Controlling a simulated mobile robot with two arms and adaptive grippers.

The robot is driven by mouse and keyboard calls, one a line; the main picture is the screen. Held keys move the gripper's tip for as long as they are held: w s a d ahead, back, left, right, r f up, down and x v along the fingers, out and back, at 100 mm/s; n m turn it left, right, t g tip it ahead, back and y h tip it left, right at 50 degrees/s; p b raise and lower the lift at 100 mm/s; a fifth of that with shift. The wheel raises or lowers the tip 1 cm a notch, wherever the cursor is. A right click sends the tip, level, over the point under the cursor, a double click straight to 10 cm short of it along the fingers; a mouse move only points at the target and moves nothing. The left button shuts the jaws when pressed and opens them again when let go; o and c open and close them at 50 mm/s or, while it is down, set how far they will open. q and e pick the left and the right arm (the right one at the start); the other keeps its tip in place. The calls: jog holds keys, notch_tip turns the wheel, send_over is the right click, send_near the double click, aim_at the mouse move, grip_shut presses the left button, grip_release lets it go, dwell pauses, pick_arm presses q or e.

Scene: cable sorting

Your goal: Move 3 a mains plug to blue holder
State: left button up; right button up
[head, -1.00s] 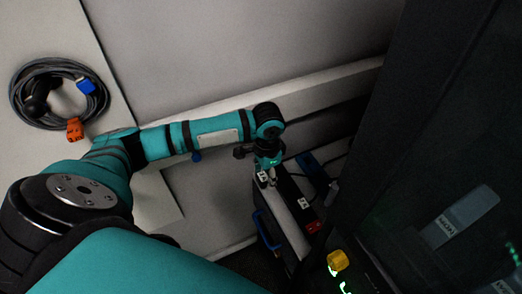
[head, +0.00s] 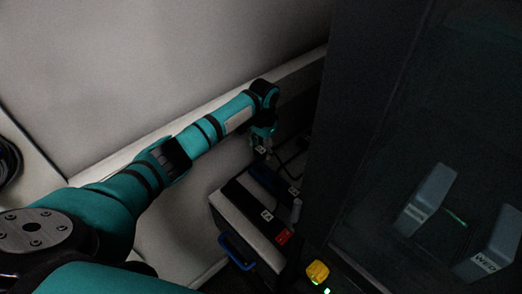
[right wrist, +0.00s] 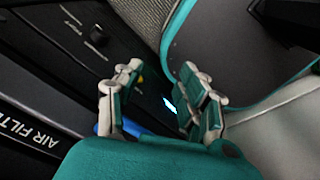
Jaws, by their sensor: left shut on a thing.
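My left gripper (head: 263,138) reaches down beyond the dark box with the pale top, near the wall ledge in the head view. It is shut on a small pale piece (head: 262,150), which looks like a mains plug, though it is too small to be sure. A dark blue shape (head: 264,176) lies just below it, partly hidden behind the box; I cannot tell whether it is the blue holder. Dark cables run beside it. In the right wrist view my right gripper (right wrist: 160,74) is open with nothing between its fingers.
The box (head: 242,207) has a blue handle (head: 237,250) and a red part (head: 284,236). A yellow knob (head: 317,271) stands on a dark panel. A dark cabinet fills the right. A cable coil (head: 8,160) shows at the left edge. A panel labelled "AIR FILTER" (right wrist: 30,118) is near my right gripper.

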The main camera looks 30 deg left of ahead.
pick_arm(q)
jog(key=shift+f+b, duration=1.95)
jog(key=shift+b, duration=0.25)
jog(key=shift+p, duration=1.25)
jog(key=shift+f, duration=1.45)
dwell(1.8)
jog(key=o, duration=1.8)
jog(key=shift+c, duration=0.2)
